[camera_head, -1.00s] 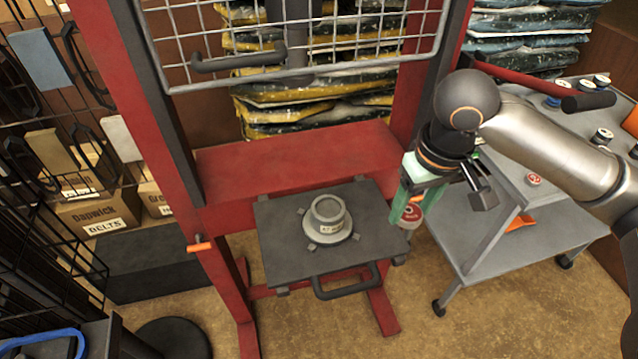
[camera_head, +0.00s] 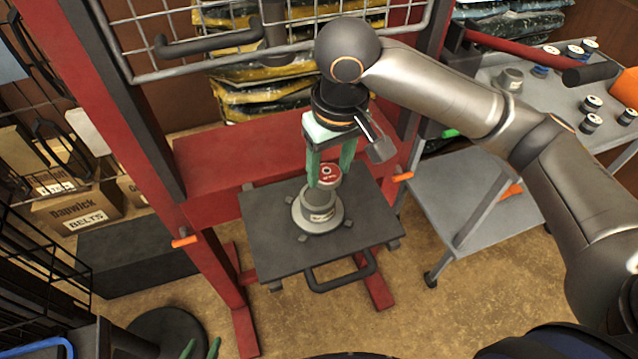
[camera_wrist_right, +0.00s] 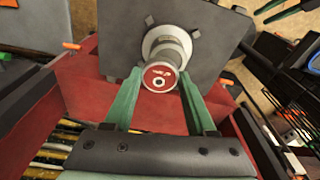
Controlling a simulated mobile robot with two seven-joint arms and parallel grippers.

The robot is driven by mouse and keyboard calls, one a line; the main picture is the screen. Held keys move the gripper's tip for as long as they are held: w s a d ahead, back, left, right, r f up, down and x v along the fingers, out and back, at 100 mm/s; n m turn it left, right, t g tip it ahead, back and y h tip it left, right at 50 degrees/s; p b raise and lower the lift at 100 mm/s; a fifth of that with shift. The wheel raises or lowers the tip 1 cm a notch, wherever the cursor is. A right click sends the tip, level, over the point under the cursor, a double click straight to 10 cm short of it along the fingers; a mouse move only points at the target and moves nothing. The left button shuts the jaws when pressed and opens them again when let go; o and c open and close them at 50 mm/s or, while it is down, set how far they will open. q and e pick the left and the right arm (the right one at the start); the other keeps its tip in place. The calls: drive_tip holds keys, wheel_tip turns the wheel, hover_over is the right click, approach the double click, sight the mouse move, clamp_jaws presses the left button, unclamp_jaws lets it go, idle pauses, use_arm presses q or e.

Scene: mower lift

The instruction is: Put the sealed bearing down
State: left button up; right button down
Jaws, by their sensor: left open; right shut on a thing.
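The sealed bearing (camera_head: 329,173) is a short cylinder with a red-and-white face. My right gripper (camera_head: 331,176) is shut on it, with green fingers on either side.
The dark plate (camera_head: 262,235) sits in a red press frame (camera_head: 215,260) with a wire guard (camera_head: 190,40) above. A grey cart (camera_head: 490,215) at right carries several small bearings and a grey fitting (camera_head: 511,79). Boxes and a wire rack stand at left.

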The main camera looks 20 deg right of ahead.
sight(319, 200)
drive_tip(key=shift+w+a+f, duration=0.3)
drive_tip(key=shift+a+f, duration=0.3)
drive_tip(key=shift+f, duration=0.25)
wheel_tip(319, 200, down, 3)
drive_tip(key=shift+a+f, duration=0.15)
drive_tip(key=shift+f, duration=0.05)
drive_tip(key=shift+f, duration=0.15)
drive_tip(key=shift+f, duration=0.15)
drive_tip(key=shift+s+f, duration=0.2)
drive_tip(key=shift+f, duration=0.2)
drive_tip(key=shift+c, duration=1.4)
unclamp_jaws()
drive_tip(key=shift+o, duration=0.3)
drive_tip(key=shift+r, duration=0.15)
drive_tip(key=r, duration=0.4)
drive_tip(key=r+p, duration=0.1)
drive_tip(key=r, duration=0.3)
drive_tip(key=s+r, duration=0.1)
drive_tip(key=r, duration=0.4)
